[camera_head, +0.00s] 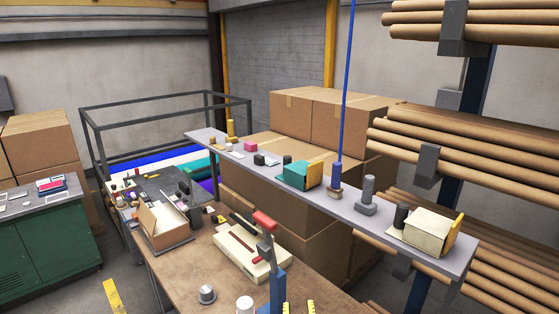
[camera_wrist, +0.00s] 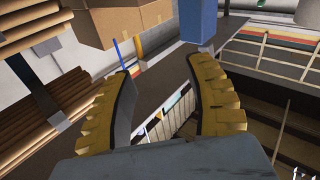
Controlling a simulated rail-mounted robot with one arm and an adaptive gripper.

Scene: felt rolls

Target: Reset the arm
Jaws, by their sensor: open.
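My gripper (camera_wrist: 158,68) shows in the wrist view with its two yellow ridged fingers spread apart. Nothing is held between them. In the head view only the yellow tips of my gripper (camera_head: 298,308) show at the bottom edge, over the front of the brown workbench (camera_head: 205,265). The rest of my arm is outside that view. A blue post with a grey and red lever (camera_head: 265,225) stands just left of the tips in the head view.
A long grey shelf (camera_head: 325,203) above the bench carries small items, including a teal box (camera_head: 298,176) and a cream box (camera_head: 425,230). An open cardboard box (camera_head: 165,225) and a cream device (camera_head: 240,252) sit on the bench. Roll racks (camera_head: 450,140) stand right.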

